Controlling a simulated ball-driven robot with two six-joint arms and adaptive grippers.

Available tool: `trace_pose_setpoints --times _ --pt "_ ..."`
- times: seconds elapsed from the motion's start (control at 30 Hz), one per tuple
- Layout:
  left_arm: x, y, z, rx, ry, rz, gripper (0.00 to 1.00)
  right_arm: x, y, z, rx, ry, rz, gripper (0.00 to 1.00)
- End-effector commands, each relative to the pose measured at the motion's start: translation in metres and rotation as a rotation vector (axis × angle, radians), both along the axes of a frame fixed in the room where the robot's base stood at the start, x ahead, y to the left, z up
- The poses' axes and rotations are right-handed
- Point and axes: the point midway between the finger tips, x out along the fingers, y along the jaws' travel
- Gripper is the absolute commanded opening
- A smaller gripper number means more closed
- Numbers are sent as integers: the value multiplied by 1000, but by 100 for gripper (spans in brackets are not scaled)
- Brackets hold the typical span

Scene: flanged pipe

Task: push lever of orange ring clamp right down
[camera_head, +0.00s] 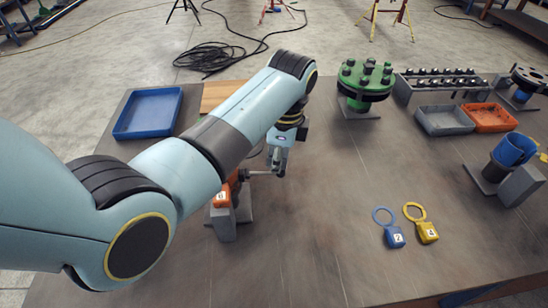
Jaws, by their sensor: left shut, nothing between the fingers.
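My left gripper (279,171) is shut and empty, pointing down at the lever's outer end. It overlaps the lever end in the picture; I cannot tell whether they touch. My right gripper is not in view.
A green flanged part (366,82) stands at the back, with a bolt rack (440,90) to its right. A blue ring clamp (513,150) sits on a stand at right. Blue and yellow padlock-like tags (395,236) lie at front right. A blue tray (148,113) is at back left. The table's middle is clear.

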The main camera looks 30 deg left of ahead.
Motion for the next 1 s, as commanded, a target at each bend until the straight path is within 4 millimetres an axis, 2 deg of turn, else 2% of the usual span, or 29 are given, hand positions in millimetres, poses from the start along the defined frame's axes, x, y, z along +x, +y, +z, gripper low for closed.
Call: trace_pose_setpoints --times 0.27,0.53,0.83,1.0 --pt "1 -1 2 -1 0 0 0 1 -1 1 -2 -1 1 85" --pt "12 -27 13 -2 -1 -1 0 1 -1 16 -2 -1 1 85" --pt "12 -28 11 -1 -1 0 0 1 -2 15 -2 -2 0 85" --pt "14 -30 27 -1 -4 0 0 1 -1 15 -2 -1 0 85"
